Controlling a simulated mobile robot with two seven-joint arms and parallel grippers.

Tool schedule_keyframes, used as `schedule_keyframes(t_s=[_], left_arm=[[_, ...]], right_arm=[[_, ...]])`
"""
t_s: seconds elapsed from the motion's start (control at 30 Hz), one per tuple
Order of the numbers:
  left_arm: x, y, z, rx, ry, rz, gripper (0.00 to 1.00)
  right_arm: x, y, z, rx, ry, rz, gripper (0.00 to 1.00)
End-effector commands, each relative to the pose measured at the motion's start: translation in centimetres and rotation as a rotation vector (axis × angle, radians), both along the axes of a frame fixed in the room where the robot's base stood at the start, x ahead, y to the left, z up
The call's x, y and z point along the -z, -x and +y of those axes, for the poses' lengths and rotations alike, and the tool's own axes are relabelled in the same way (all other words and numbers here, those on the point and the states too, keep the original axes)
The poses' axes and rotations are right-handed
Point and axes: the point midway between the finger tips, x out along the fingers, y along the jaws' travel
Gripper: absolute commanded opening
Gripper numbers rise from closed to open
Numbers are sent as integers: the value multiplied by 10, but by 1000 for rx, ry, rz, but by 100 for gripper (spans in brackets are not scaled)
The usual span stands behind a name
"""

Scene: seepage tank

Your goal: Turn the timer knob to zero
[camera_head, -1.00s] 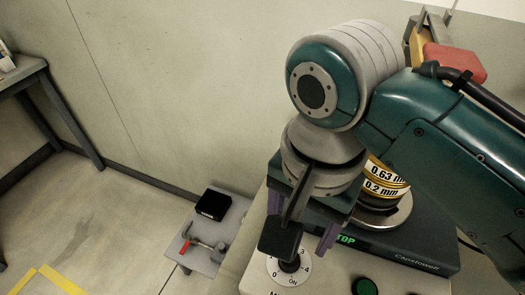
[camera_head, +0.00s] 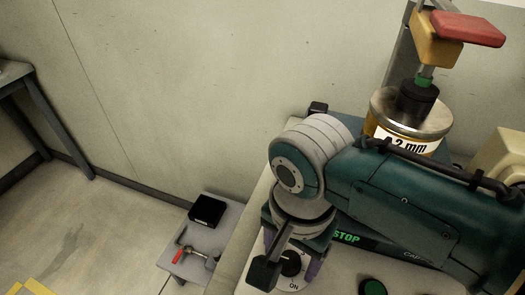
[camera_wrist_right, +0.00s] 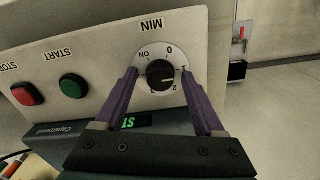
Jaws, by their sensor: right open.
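The black timer knob (camera_wrist_right: 160,74) sits on a round white dial (camera_wrist_right: 150,54) marked ON, 0, 1, 2 and more, with MIN beside it, on a light panel. I cannot tell which mark the knob points at. My right gripper (camera_wrist_right: 160,72) is open, with one purple finger on each side of the knob. Whether the fingers touch it is unclear. In the head view my right gripper (camera_head: 291,258) is over the dial, and its wrist and fingers partly cover the knob (camera_head: 291,266). My left gripper is not in view.
A red button (camera_wrist_right: 27,94) and a green button (camera_wrist_right: 73,86) share the panel. Behind my right arm stands a sieve (camera_head: 410,115) labelled 0.2 mm, below a red-handled clamp (camera_head: 468,29). A low grey stand (camera_head: 196,262) holds a black box (camera_head: 207,210) and a red-handled tool.

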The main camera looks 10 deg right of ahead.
Motion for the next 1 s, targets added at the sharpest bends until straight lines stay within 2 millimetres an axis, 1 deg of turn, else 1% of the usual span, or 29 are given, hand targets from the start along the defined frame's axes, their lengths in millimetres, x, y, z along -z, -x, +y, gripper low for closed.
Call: schedule_keyframes(t_s=[0.1,0.13,0.73,0.77,1.0], left_arm=[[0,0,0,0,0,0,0],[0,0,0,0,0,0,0],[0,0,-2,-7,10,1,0],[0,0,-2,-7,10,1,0],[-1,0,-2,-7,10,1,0]], right_arm=[[0,0,0,0,-1,-1,71],[-1,0,0,0,-1,-1,69],[-1,0,0,0,0,0,1],[-1,0,0,0,0,0,0],[-1,0,0,-4,0,0,0]])
